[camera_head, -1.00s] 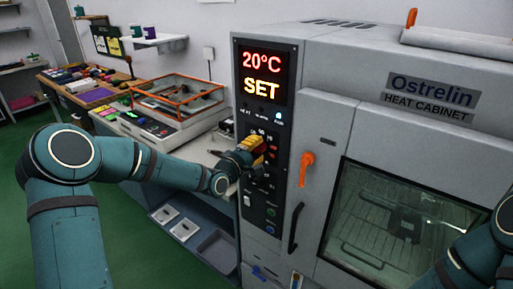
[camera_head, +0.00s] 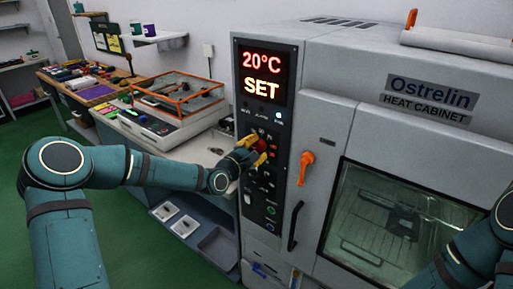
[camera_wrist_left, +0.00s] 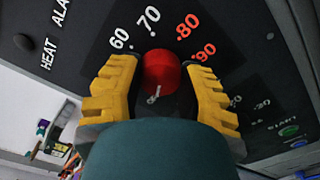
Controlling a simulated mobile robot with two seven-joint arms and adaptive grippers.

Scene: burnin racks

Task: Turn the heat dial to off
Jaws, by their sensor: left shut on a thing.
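The heat dial is a red round knob (camera_head: 262,146) on the black control panel (camera_head: 272,212) of the heat cabinet. In the left wrist view the red knob (camera_wrist_left: 162,70) sits between the yellow fingers, with a small pale mark on its lower side. The printed numbers 60, 70, 80 and 90 arc above and beside it. My left gripper (camera_head: 257,149) is shut on the knob, one finger on each side; it also shows in the left wrist view (camera_wrist_left: 161,64). My right gripper is out of view; only part of that arm shows at the lower right.
The display (camera_head: 262,75) reads 20°C and SET. An orange door handle (camera_head: 305,166) and a dark bar handle (camera_head: 295,226) stand just right of the panel. A bench with a tray framed in orange (camera_head: 178,92) is at the left.

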